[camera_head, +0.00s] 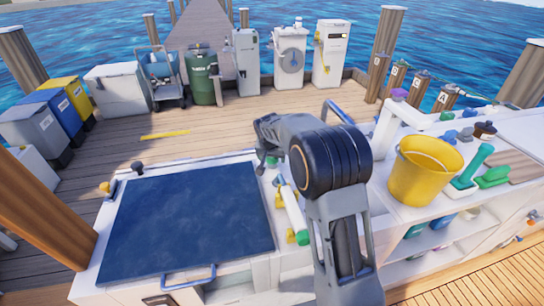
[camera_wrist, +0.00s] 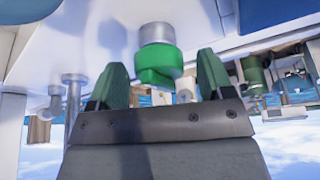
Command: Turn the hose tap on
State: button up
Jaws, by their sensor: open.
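In the wrist view, my gripper (camera_wrist: 162,78) has two green-tipped fingers spread apart. A green knob-like part on a grey collar (camera_wrist: 157,35) appears between and beyond them; it joins a white surface and may be the hose tap, but I cannot be sure. No hold on it shows, and I cannot tell whether the fingers touch it. In the head view, my gripper (camera_head: 261,160) points down over the white counter, beside a small green part (camera_head: 272,162). My arm hides much of the counter there.
A white-and-green cylinder (camera_head: 291,212) lies near yellow fittings beside the dark blue hatch panel (camera_head: 185,222). A yellow bucket (camera_head: 425,172) and green brushes (camera_head: 472,165) stand at the right. A grey upright fitting (camera_wrist: 74,100) shows left of the fingers. Open deck (camera_head: 140,155) lies beyond the counter.

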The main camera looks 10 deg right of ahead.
jog(key=c, duration=0.9)
jog(key=shift+r+n, duration=0.1)
jog(key=shift+n, duration=0.2)
jog(key=n+y+p, duration=0.1)
jog(key=n, duration=0.1)
jog(key=shift+d+n+p, duration=0.1)
jog(key=shift+n+p, duration=0.2)
jog(key=shift+n, duration=0.1)
jog(key=n+y+b, duration=0.1)
jog(key=n+y, duration=0.1)
jog(key=n, duration=0.2)
jog(key=shift+n, duration=0.3)
jog(key=n+y+b, duration=0.1)
jog(key=n, duration=0.1)
jog(key=n+b, duration=0.1)
jog(key=n, duration=0.1)
jog(key=shift+w+d+n+g+y, duration=0.1)
jog(key=shift+n+g+y, duration=0.2)
jog(key=shift+g+y, duration=0.1)
jog(key=n, duration=0.2)
jog(key=n+g+y+b, duration=0.1)
jog(key=n, duration=0.1)
jog(key=shift+n+g, duration=0.3)
jog(key=shift+n, duration=0.5)
